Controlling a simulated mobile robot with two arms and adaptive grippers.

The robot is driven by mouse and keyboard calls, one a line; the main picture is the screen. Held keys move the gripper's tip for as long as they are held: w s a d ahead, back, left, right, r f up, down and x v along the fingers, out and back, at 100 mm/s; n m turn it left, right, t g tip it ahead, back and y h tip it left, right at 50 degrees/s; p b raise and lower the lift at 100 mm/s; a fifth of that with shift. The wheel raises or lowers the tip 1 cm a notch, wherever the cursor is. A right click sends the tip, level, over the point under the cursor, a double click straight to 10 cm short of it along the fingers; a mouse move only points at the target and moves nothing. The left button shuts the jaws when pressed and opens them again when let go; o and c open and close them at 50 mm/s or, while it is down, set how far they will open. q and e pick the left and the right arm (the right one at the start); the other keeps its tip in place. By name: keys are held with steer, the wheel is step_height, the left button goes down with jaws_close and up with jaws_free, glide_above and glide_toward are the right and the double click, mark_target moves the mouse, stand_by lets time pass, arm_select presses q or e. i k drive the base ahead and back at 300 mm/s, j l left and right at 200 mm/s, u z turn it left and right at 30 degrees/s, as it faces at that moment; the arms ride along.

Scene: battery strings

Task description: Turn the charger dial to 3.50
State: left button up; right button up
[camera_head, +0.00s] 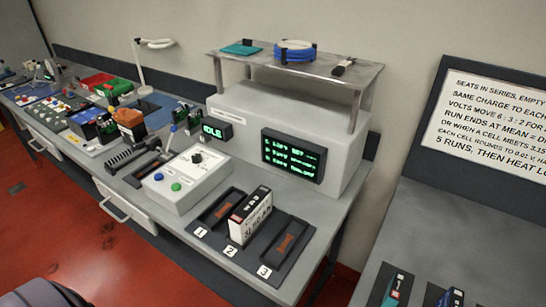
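The charger control box (183,192) is a light grey box on the bench, left of the numbered seats. Its black dial (197,158) sits on a white face at the back of the box top. The dial's scale and pointer are too small to read. A larger screen (293,156) shows several lines of green text, too blurred to read surely. Neither of my grippers is in view.
Seats 1 (203,231), 2 and 3 (266,270) stand right of the box; a white labelled cell (250,214) is upright in seat 2. A metal shelf (325,68) overhangs the charger housing. Tools and trays crowd the bench's left. A printed sign (495,125) stands right.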

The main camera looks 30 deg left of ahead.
mark_target(196, 158)
steer(key=u, duration=1.45)
